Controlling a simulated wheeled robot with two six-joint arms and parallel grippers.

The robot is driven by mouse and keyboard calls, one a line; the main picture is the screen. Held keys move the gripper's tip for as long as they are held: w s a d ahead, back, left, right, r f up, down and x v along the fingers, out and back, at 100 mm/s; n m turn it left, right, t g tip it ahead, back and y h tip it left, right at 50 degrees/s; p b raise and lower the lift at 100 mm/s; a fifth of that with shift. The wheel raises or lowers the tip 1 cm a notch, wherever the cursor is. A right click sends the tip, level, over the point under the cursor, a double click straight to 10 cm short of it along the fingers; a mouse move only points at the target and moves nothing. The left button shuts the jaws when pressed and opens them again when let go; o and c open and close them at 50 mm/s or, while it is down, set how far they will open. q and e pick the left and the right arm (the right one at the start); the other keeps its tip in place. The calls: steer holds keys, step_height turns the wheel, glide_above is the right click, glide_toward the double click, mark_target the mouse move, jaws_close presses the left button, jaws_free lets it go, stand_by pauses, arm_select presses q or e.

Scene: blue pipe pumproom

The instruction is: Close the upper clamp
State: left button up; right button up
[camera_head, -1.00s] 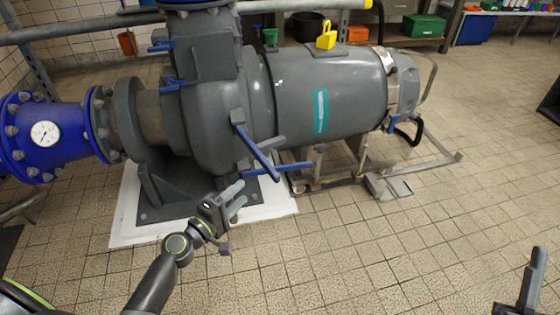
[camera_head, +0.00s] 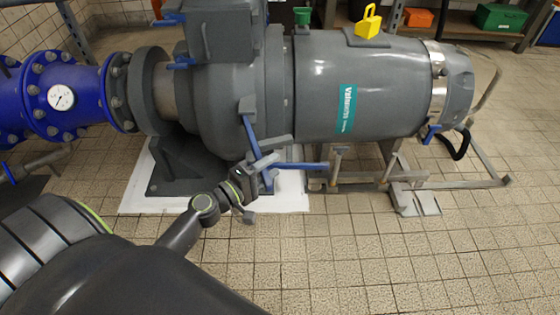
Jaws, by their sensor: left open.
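On the grey pump (camera_head: 225,115), a clamp with a long blue lever (camera_head: 250,132) and a grey block sits on the side facing me. The lever slants downward to the right. Just below, a second blue lever (camera_head: 305,166) points right, nearly level. I cannot tell for sure which lever belongs to the upper clamp. My left gripper (camera_head: 271,167) is open. Its fingers are at the lower part of the slanted lever and overlap it in the picture; I cannot tell whether they touch. My right gripper is out of view.
More blue handles (camera_head: 182,63) sit at the pump's upper left. A blue flanged pipe (camera_head: 65,98) with a gauge joins at left. A metal frame (camera_head: 415,185) stands under the motor at right. The tiled floor (camera_head: 400,265) in front is clear.

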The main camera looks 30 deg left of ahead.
arm_select(q)
jaws_close()
stand_by(0.4)
